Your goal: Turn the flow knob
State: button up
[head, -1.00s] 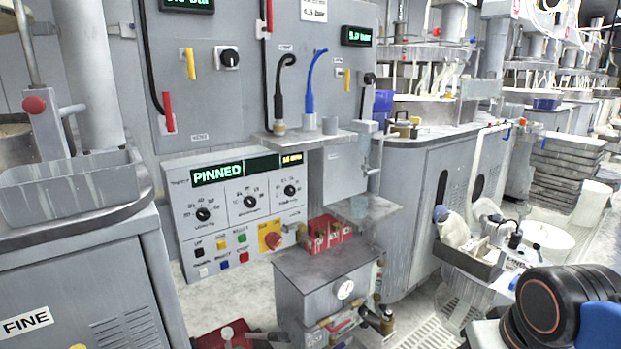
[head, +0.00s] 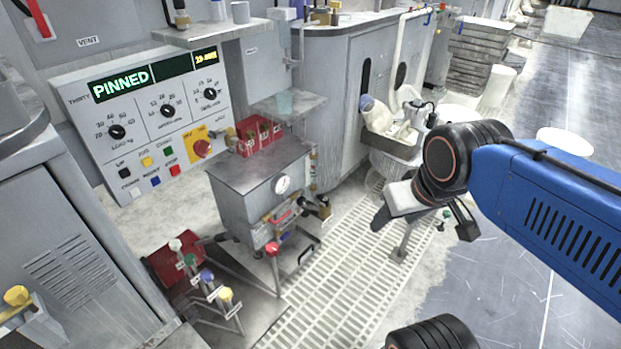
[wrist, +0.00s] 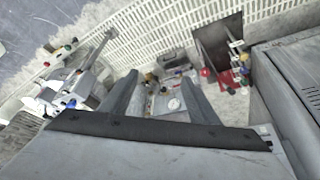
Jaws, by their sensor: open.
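A sloped white control panel (head: 150,125) stands at the left in the head view and reads PINNED. It carries three black knobs in a row: a left knob (head: 117,131), a middle knob (head: 168,110) and a right knob (head: 210,93). Their small labels are too blurred to tell which is the flow knob. My gripper (head: 421,228) is open and empty, right of the panel and well apart from it, over the floor grating. In the wrist view its two fingers (wrist: 160,92) are spread, with nothing between them but the distant scene below.
A grey cabinet with a gauge (head: 245,185) stands below the panel, with a red box (head: 258,137) behind it. A stand with coloured knobs (head: 207,277) is on the floor at front left. A tray with white items (head: 395,140) is beyond my gripper. Grating (head: 335,290) lies open.

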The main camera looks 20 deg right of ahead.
jog(key=w+d+f+n+t, duration=0.2)
jog(key=w+d+f, duration=0.15)
jog(key=w, duration=0.95)
jog(key=w+d+f+n+t, duration=0.15)
jog(key=w+f, duration=0.35)
jog(key=w, duration=0.8)
jog(key=w+d+f+n+t, duration=0.25)
jog(key=w+d+f, duration=0.2)
jog(key=w, duration=0.95)
jog(key=n+t+y, duration=0.3)
jog(key=t+y, duration=0.1)
jog(key=y, duration=0.7)
send_near(303, 202)
jog(key=x, duration=0.9)
jog(key=shift+w+f, duration=0.1)
jog(key=shift+w, duration=0.05)
jog(key=shift+c, duration=0.2)
